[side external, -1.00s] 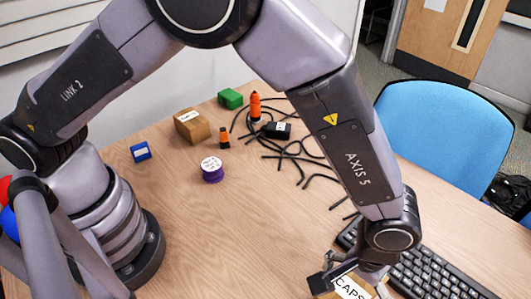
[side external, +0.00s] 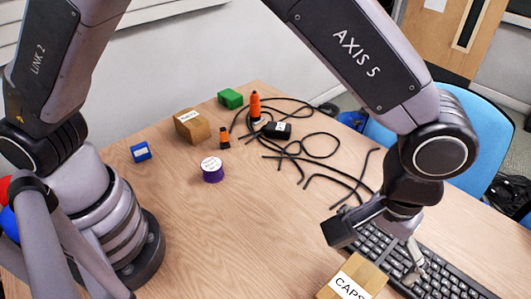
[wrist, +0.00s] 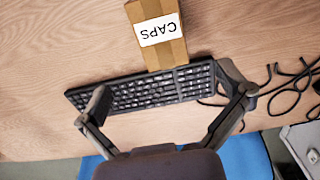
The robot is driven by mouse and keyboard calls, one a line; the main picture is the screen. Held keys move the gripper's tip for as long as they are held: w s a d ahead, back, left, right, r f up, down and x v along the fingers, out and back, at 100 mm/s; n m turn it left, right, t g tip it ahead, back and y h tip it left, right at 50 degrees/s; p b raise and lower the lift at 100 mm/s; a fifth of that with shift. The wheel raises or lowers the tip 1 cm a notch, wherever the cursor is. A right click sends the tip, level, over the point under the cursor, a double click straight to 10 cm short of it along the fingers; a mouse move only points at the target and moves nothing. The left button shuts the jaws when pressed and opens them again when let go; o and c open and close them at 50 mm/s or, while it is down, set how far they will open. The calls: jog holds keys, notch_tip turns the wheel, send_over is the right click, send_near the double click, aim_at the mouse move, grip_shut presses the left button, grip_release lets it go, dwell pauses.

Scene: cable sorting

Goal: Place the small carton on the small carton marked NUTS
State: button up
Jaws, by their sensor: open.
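A small brown carton labelled CAPS (side external: 372,275) is at the bottom edge of the side external view, partly cut off. It also shows in the wrist view (wrist: 171,51), beyond my fingertips and partly cut off by the top edge. Another small brown carton (side external: 196,129) stands far back on the table. Its white label is too small to read surely; it may say NUTS. My gripper (side external: 378,252) is open and empty, above and apart from the CAPS carton. Its two spread fingers also show in the wrist view (wrist: 165,86).
A black keyboard (side external: 440,272) lies under my gripper. Loose black cables (side external: 322,150) spread across the table's back right. A purple labelled roll (side external: 212,174), blue block (side external: 141,152), green block (side external: 231,99) and orange bottle (side external: 255,106) stand nearby. The table's front middle is clear.

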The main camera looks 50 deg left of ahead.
jog(key=w+a+r+t+h, duration=0.1)
jog(key=w+a+r, duration=0.1)
jog(key=a+r, duration=0.85)
jog(key=w+a+r+t, duration=0.1)
jog(key=w+a+r, duration=0.1)
jog(key=a+r, duration=0.8)
jog(key=s+a+t, duration=0.1)
jog(key=s+a, duration=0.6)
jog(key=a, duration=0.3)
jog(key=s+a+f+t+y, duration=0.1)
jog(key=s+a+t, duration=0.1)
jog(key=s+a, duration=0.5)
jog(key=a, duration=0.3)
jog(key=shift+s+f+t, duration=0.25)
jog(key=shift+s+t, duration=0.05)
jog(key=shift+s, duration=0.05)
